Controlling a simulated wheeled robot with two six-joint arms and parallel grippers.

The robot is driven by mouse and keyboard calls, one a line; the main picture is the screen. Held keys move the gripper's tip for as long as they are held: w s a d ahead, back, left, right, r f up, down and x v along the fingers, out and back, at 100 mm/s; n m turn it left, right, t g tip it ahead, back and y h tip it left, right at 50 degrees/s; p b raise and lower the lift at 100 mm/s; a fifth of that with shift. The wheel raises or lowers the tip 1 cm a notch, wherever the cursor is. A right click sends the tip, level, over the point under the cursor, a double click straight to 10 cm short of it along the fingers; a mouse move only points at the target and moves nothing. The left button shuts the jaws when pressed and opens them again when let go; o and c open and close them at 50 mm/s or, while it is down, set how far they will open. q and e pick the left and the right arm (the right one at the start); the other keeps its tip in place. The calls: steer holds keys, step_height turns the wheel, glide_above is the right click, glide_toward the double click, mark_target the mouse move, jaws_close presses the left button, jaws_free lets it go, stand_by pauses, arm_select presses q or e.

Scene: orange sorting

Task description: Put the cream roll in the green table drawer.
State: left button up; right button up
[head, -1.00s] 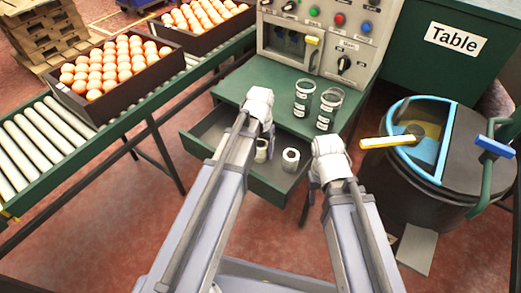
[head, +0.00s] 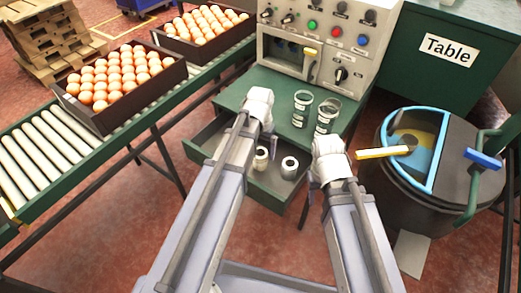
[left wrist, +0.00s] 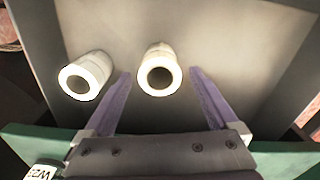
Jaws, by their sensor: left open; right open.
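The green table's drawer (head: 225,150) is pulled open. My left gripper (left wrist: 160,76) is open. In the left wrist view the cream roll (left wrist: 157,58) shows between its fingertips, apart from both; I cannot tell the height gap. The whiter roll (left wrist: 88,72) is left of the fingers there. In the head view my left gripper's fingers are hidden beneath the wrist. My right gripper (head: 330,165) is open and empty, right of the drawer.
Two labelled glass jars (head: 301,108) (head: 327,116) stand on the green tabletop (head: 270,90) before a control panel (head: 325,45). A black bin (head: 430,185) with a blue rim stands at right. A conveyor (head: 65,150) with egg crates (head: 95,118) runs at left.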

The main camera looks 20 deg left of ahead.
mark_target(261, 152)
arm_select(q)
step_height(261, 152, up, 8)
steer(key=p, duration=0.6)
steer(key=shift+p, duration=0.3)
